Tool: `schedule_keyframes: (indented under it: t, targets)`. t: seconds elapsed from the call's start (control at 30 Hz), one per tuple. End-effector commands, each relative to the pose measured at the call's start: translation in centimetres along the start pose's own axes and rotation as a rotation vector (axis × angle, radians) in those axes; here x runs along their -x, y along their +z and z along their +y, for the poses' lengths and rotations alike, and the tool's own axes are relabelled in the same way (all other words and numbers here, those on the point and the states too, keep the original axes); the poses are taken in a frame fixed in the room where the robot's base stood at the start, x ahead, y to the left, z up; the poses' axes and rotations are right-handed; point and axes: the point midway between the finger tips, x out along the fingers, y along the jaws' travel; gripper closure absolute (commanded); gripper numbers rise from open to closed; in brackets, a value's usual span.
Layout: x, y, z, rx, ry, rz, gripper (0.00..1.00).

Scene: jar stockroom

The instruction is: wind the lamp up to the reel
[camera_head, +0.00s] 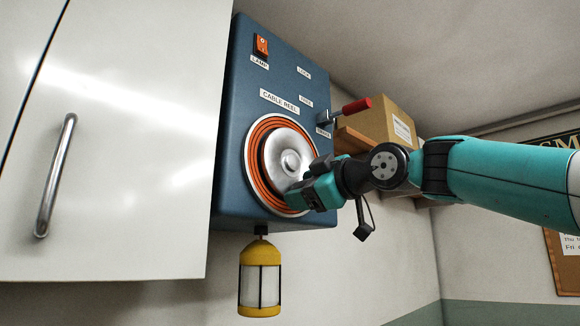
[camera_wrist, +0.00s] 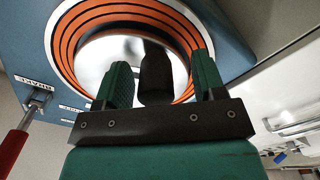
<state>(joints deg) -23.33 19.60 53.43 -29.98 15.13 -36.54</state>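The cable reel (camera_head: 287,158), a silver hub with orange cable around it, is on the front of a blue box (camera_head: 240,120). The yellow lamp (camera_head: 260,285) hangs upright just below the box, its black top close to the underside. My gripper (camera_head: 308,192) is at the reel's lower right. In the wrist view, my gripper (camera_wrist: 160,65) is open, its green fingers on either side of a black knob (camera_wrist: 155,75) on the reel (camera_wrist: 110,50). A gap shows between the knob and the right finger. The knob is hidden in the head view.
A red-handled lever (camera_head: 355,107) sticks out from the box beside the BRAKE label, above my gripper. An orange LAMP switch (camera_head: 261,44) is at the top. A cardboard box (camera_head: 385,122) stands on a shelf behind. A white cabinet door (camera_head: 130,130) is at left.

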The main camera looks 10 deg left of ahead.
Motion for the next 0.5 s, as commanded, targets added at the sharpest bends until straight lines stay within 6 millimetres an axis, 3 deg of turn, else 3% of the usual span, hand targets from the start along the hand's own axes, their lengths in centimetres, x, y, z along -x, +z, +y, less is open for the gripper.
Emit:
schedule_keyframes:
  t: [0.27, 0.5]
  targets:
    - [0.2, 0.0, 0.2, 0.001, 0.005, 0.001, 0.36]
    - [2.4, 0.1, 0.0, 0.002, 0.009, 0.003, 0.36]
